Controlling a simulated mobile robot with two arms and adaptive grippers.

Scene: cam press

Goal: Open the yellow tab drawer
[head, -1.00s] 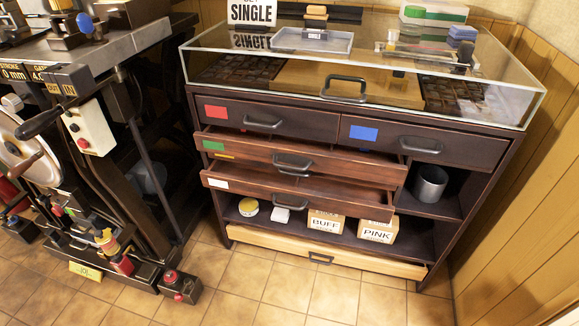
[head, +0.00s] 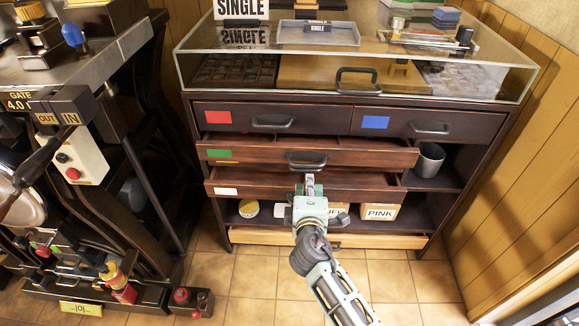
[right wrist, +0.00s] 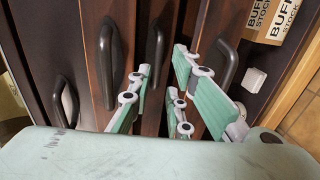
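The yellow tab drawer shows in the head view only as a sliver with its yellow tab (head: 228,163), just under the pulled-out green tab drawer (head: 350,155). The white tab drawer (head: 260,184) below also stands out, so the yellow one lies between them. My right gripper (head: 309,181) is in front of the drawers, just below the green drawer's handle (head: 307,161). In the right wrist view, the gripper (right wrist: 162,62) is open and empty. The third handle from the left (right wrist: 155,55), apparently the yellow drawer's, lies near and between its fingertips; contact is unclear. My left gripper is out of view.
Red and blue tab drawers (head: 275,119) are shut above, under a glass-topped case (head: 365,75). A pale wooden drawer (head: 385,267) is low down. A metal cup (head: 430,159) stands on the right shelf. A press machine (head: 80,170) stands left; wood panelling (head: 530,180) is right.

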